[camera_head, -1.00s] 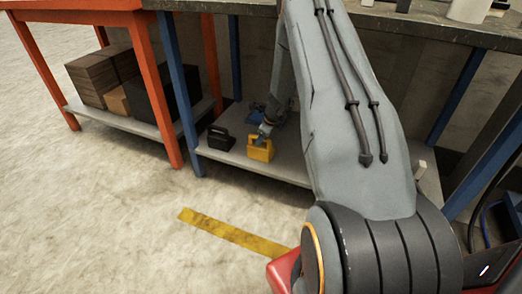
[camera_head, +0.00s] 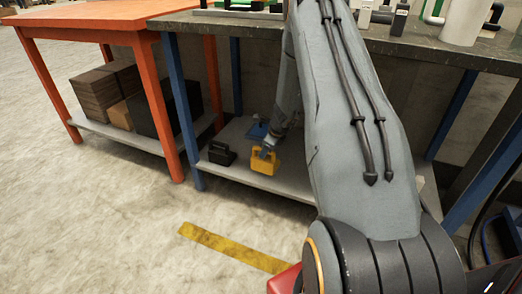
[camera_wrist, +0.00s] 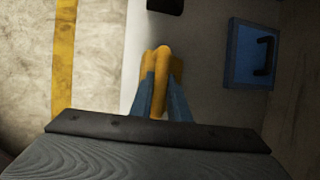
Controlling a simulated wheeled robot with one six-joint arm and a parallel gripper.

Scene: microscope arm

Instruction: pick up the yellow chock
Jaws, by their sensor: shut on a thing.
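The yellow chock (camera_head: 264,161) is at the lower shelf of the blue-legged bench, near its front edge. It has a raised handle, which shows in the wrist view (camera_wrist: 161,78). My gripper (camera_head: 267,150) comes down from above and is shut on the chock's handle. In the wrist view its two blue-grey fingers (camera_wrist: 162,98) lie on either side of the handle. I cannot tell whether the chock still touches the shelf. Part of the chock is hidden by the fingers.
A black chock-like block (camera_head: 220,153) sits on the shelf (camera_head: 285,182) to the left. A blue thing with a dark handle (camera_wrist: 250,54) lies at the right in the wrist view. Blue legs (camera_head: 186,118) bound the shelf. An orange table (camera_head: 85,18) stands left. Yellow tape (camera_head: 232,247) marks the floor.

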